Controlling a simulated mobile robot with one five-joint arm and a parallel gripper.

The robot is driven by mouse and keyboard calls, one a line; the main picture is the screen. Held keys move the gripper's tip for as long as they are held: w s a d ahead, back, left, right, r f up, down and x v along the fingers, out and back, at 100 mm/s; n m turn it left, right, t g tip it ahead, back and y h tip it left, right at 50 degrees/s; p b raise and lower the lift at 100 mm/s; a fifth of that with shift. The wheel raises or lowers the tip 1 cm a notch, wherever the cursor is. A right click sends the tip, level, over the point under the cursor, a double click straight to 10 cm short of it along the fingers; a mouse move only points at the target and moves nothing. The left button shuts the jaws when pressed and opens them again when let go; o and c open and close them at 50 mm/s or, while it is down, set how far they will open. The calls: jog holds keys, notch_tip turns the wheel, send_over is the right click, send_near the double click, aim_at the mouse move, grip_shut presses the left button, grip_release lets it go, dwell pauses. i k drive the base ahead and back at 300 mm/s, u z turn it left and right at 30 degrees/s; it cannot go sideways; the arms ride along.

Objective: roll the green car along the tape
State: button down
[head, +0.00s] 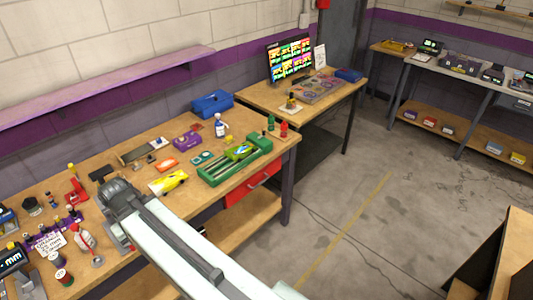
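A small green car (239,151) sits on or in a green tray-like fixture (262,146) with pale strips, near the right end of the long workbench. A yellow car (169,182) lies on the bench to its left. A yellow tape-like line (343,234) runs along the grey floor; I cannot make out tape on the bench. My arm reaches from the bottom edge up and left over the bench, ending in a dark joint well left of the green car. I cannot make out gripper fingers there.
The workbench (143,205) holds a blue toolbox (212,103), a purple box (187,140), a spray bottle (220,126) and red and green bottles at its right end. A second table with a monitor (290,58) stands behind.

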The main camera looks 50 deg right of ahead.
aim_at(237, 153)
jog(key=z, duration=1.9)
jog(key=i, duration=0.75)
jog(key=u, duration=1.85)
